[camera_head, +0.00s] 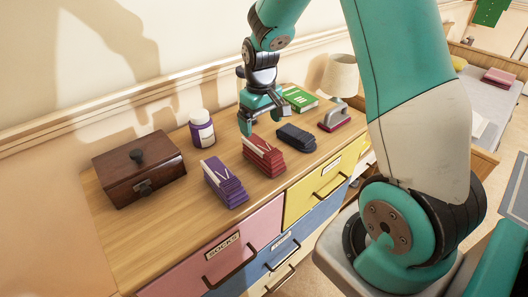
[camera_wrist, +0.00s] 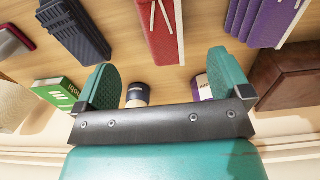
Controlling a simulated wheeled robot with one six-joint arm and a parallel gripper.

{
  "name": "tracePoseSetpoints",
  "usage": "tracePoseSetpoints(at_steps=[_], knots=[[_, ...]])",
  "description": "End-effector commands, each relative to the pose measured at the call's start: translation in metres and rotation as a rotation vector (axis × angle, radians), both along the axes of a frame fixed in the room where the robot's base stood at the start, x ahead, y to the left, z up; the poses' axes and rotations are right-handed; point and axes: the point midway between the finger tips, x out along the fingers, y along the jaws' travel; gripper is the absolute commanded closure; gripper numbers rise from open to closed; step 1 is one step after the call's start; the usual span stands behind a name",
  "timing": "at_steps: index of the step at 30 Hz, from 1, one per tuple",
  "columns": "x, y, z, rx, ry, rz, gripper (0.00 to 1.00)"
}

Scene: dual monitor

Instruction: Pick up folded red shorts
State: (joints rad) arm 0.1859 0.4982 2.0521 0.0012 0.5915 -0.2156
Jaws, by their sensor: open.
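The folded red shorts (camera_head: 264,156) stand on the wooden dresser top between a folded purple stack and a folded dark stack. They have white drawstrings on top. In the wrist view the red shorts (camera_wrist: 158,35) appear at the top middle, beyond my fingertips. My gripper (camera_head: 264,115) is open and empty, above the dresser and a little behind the shorts, apart from them. Both green fingers also show in the wrist view (camera_wrist: 163,72), with a clear gap between them.
The purple stack (camera_head: 225,183) and dark stack (camera_head: 296,137) flank the shorts closely. A wooden box (camera_head: 138,167), purple bottle (camera_head: 202,128), green book (camera_head: 299,98), red-based grey object (camera_head: 335,118) and lamp (camera_head: 340,75) also stand on the dresser (camera_head: 140,240). A wall runs behind.

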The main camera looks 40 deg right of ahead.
Motion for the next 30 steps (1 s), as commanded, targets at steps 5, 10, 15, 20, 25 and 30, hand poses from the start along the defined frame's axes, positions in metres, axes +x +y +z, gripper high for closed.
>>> tracePoseSetpoints(at_steps=[5, 10, 15, 20, 25, 30], knots=[[-0.001, 0.0, -0.035, 0.001, 0.004, 0.001, 0.04], [-0.001, 0.0, -0.049, 0.001, 0.001, 0.001, 0.04], [-0.004, -0.002, -0.066, 0.002, 0.005, 0.0, 0.04], [-0.006, -0.003, -0.091, 0.002, 0.003, 0.001, 0.04], [-0.006, -0.003, -0.102, 0.001, 0.001, 0.001, 0.04], [-0.006, -0.003, -0.102, 0.001, 0.0, 0.001, 0.04]])
